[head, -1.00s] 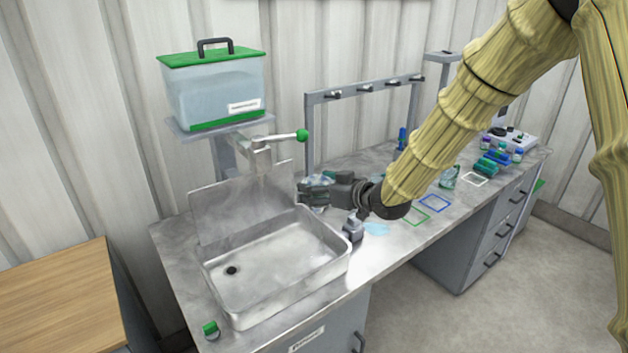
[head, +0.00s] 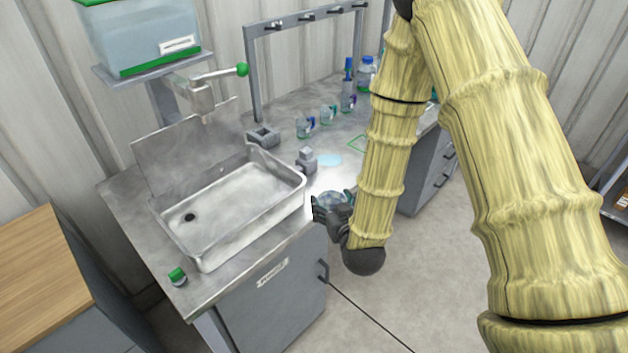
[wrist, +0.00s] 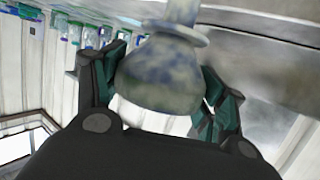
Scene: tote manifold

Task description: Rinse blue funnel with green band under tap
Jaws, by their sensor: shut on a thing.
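My gripper (head: 328,208) is shut on a mottled blue-grey funnel (head: 338,197), near the counter's front edge and right of the sink. In the wrist view the funnel (wrist: 165,72) sits between the dark green finger pads of my gripper (wrist: 168,88), its narrow stem at the top of the picture. Dark smudges cover its surface. I cannot make out a green band. The sink (head: 285,172) is empty, with a dark drain hole at its left. The tap (head: 203,100) stands over the sink's back edge, with a green-knobbed lever (head: 242,69). I see no water running.
A grey block (head: 307,161) stands on the counter right of the sink, and another (head: 263,136) behind it. Bottles and beakers (head: 305,127) stand farther back. A green-capped item (head: 177,276) is at the front left corner. A water tank (head: 140,40) sits above.

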